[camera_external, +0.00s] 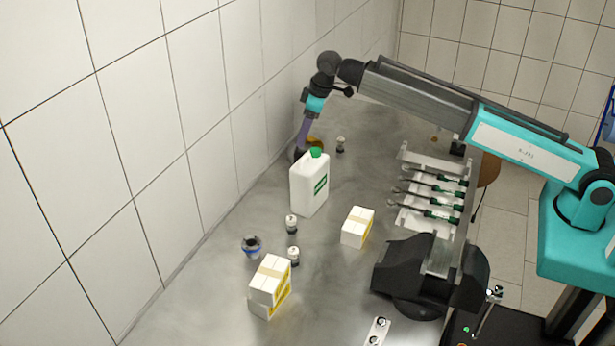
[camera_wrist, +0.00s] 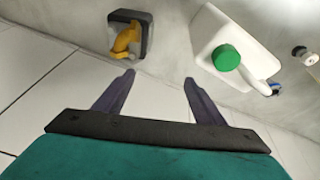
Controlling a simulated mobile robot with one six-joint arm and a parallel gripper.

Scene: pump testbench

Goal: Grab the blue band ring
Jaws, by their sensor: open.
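The blue band ring (camera_external: 251,244) is a small dark-and-light round part with a blue band. It stands on the grey bench at the lower left, near the wall side. In the wrist view a small blue piece (camera_wrist: 277,89) shows at the edge of the white canister; it may be the same ring, mostly hidden. My gripper (camera_wrist: 159,76) is open and empty, its two fingers apart. In the external view it is at the far end of the bench, behind the canister and well away from the ring.
The white canister (camera_external: 309,188) with a green cap stands between my gripper and the ring. A yellow-handled part (camera_wrist: 128,38) is close to my gripper. Small bottles (camera_external: 291,224) (camera_external: 293,256) and white boxes (camera_external: 269,286) (camera_external: 357,227) stand near the ring. A tool rack (camera_external: 408,159) is at right.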

